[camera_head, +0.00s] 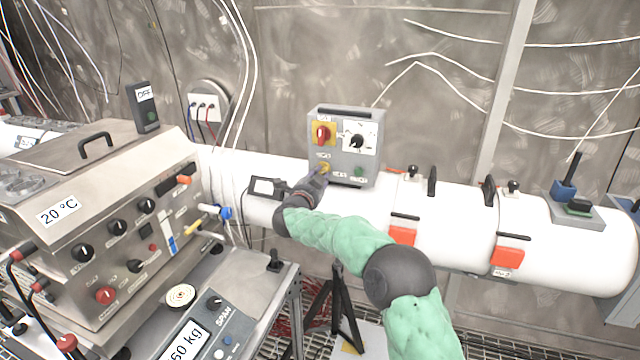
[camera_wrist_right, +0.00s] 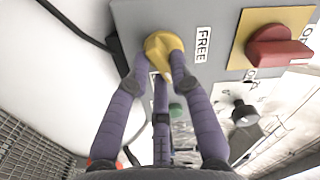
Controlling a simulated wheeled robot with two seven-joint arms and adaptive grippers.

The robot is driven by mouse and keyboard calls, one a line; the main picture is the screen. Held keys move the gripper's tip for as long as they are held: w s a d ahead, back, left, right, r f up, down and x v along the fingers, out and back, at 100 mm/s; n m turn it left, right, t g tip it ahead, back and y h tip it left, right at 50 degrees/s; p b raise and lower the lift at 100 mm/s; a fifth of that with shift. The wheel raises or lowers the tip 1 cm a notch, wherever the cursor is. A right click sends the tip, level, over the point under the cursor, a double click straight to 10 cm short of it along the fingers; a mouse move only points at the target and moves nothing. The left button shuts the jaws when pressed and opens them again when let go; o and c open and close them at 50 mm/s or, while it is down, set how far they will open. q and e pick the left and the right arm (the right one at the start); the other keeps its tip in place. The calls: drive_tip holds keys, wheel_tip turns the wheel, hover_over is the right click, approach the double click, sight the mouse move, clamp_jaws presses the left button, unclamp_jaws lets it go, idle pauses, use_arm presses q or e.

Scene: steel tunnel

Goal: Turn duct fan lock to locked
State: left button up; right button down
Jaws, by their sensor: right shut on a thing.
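The grey control box (camera_head: 345,113) sits on top of the white duct (camera_head: 455,215). A yellow knob (camera_head: 324,167) is at its lower left in the head view. In the right wrist view the yellow knob (camera_wrist_right: 164,48) is beside a label (camera_wrist_right: 202,44) reading FREE. My right gripper (camera_head: 320,176) reaches up to the box from below, its purple fingers (camera_wrist_right: 160,75) shut on the yellow knob. The fingers hide part of the knob, and I cannot tell exactly where it points. My left gripper is not in view.
The box also carries a red switch (camera_head: 322,133) on a yellow plate, a black knob (camera_head: 357,141) on a white plate and a green button (camera_head: 359,172).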

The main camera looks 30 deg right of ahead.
drive_tip(key=shift+w+f+m+b, duration=0.1)
drive_tip(key=shift+f+m+b, duration=0.05)
drive_tip(key=shift+m+b, duration=2.05)
drive_tip(key=shift+m+p, duration=0.3)
drive_tip(key=shift+m, duration=0.1)
drive_tip(key=c, duration=1.1)
unclamp_jaws()
drive_tip(key=v, duration=1.2)
